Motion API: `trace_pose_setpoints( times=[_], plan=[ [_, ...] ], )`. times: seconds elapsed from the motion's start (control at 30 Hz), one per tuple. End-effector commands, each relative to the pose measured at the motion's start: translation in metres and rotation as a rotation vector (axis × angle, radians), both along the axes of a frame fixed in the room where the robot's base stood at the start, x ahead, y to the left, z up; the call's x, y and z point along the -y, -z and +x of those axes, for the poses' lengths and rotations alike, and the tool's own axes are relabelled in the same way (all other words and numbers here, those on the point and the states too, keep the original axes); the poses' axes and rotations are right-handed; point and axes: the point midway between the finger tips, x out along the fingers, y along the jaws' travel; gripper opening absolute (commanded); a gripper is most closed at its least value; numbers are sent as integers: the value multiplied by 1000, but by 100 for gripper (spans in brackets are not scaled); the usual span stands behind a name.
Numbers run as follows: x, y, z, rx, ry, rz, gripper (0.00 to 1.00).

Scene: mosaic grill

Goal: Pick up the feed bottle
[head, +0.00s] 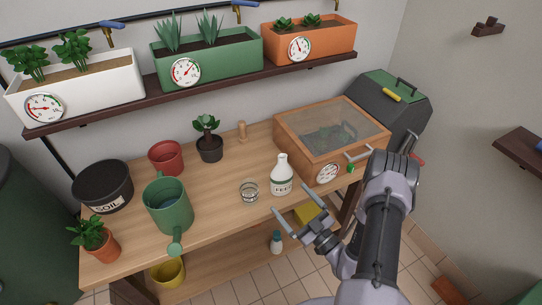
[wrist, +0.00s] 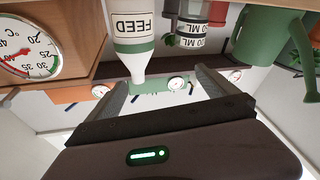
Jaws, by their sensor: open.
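The feed bottle (head: 282,180) is white with a green band and a FEED label. It stands upright on the wooden bench near the front edge, left of the wooden propagator box. My gripper (head: 290,201) is open and empty, in front of the bottle and apart from it. The wrist view is upside down; there the bottle (wrist: 133,40) hangs from the top, with its neck near the left finger. My fingers (wrist: 162,80) are spread in that view, and nothing is held between them.
A clear measuring glass (head: 249,193) stands left of the bottle, with a green watering can (head: 168,208) further left. The wooden box (head: 310,160) with its dial is close on the right. A potted plant (head: 209,148) stands behind. Bare bench lies between them.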

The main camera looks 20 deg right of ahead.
Motion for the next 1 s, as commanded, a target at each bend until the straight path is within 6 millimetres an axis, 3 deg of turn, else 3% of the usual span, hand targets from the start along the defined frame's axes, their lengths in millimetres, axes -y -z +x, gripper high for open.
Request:
trace_pose_setpoints(
  times=[0.1,0.2,0.5,1.0],
  plan=[
    [27,40,-20,-91,142,201,97],
    [33,51,-15,-107,175,247,97],
    [28,38,70,-102,168,242,97],
    [22,22,146,-106,170,243,97]
  ],
)
